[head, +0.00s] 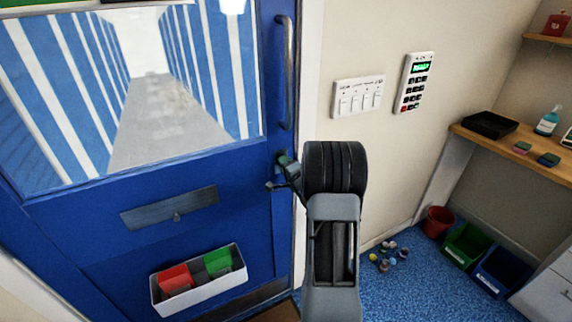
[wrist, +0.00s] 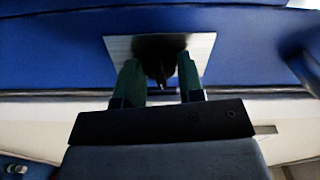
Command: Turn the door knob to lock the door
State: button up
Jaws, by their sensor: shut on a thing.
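The blue door (head: 90,215) fills the left of the head view and has a large glass pane. My gripper (head: 282,172) is at the door's right edge, below the long grey handle (head: 285,75). In the wrist view, the dark door knob (wrist: 160,62) stands on a pale metal plate (wrist: 203,50). The two green fingers of my gripper (wrist: 160,80) are on either side of the knob and shut on it. The knob is mostly in shadow, so its turn angle is hard to tell. In the head view my arm partly hides this spot.
A keypad (head: 414,82) and a switch panel (head: 358,96) are on the wall to the right. A white bin (head: 200,296) with red and green things hangs low on the door. A wooden shelf (head: 500,143) and floor bins stand at far right. Small balls (head: 388,256) lie on the blue floor.

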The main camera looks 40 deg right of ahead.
jog(key=shift+r+m, duration=0.15)
jog(key=shift+m, duration=0.65)
jog(key=o, duration=0.9)
jog(key=s, duration=0.4)
jog(key=s+a, duration=0.1)
jog(key=s, duration=0.4)
jog(key=s+a+b, duration=0.1)
jog(key=s, duration=0.3)
jog(key=shift+s, duration=0.4)
